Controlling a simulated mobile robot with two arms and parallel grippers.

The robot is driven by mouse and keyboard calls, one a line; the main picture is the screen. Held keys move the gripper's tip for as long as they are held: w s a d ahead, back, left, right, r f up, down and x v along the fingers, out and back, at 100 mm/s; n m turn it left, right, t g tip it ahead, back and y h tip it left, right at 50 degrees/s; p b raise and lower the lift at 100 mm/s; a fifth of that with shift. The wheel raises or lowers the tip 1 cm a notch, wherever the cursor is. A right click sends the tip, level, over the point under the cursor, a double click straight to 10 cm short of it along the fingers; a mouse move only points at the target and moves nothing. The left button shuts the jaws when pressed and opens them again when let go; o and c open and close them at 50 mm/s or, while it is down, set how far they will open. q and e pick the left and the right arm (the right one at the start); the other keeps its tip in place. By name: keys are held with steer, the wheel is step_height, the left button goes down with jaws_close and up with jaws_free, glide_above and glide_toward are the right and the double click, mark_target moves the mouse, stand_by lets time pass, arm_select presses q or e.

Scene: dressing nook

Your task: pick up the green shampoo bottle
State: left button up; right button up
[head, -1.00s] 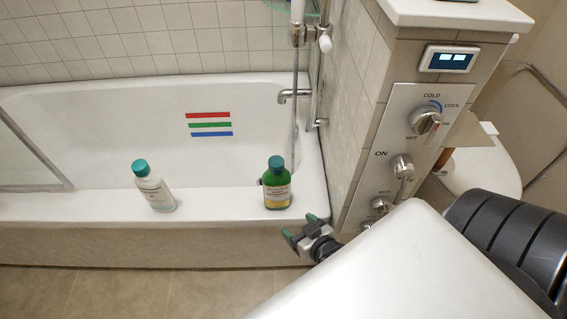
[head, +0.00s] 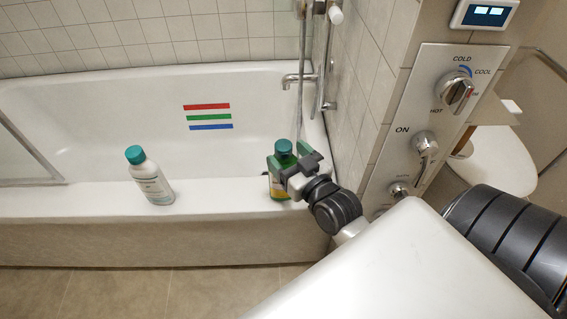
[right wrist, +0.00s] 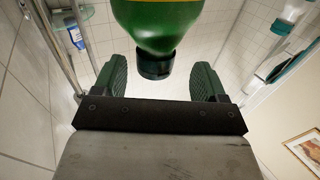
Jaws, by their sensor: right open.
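The green shampoo bottle (head: 280,188) stands upright on the front rim of the bathtub, with a teal cap and a yellowish label. My right gripper (head: 293,167) is at its upper part and hides some of its right side. In the right wrist view the green bottle (right wrist: 158,22) shows upside down, its dark cap reaching between the two open green fingers (right wrist: 158,82). There are gaps on both sides of the cap, so the fingers are not closed on it. My left gripper is not in view.
A white bottle with a teal cap (head: 150,178) stands on the same rim (head: 90,205) to the left, well apart. The tiled wall with shower controls (head: 430,140) is close on the right. A tap (head: 298,79) and a vertical pipe are behind the green bottle.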

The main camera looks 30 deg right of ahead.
mark_target(279, 144)
steer(key=w, duration=0.4)
steer(key=shift+w+d+f+b, duration=0.2)
steer(key=shift+w+d+b, duration=0.1)
steer(key=shift+w+b, duration=0.1)
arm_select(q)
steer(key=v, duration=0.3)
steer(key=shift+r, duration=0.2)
arm_select(e)
jaws_close()
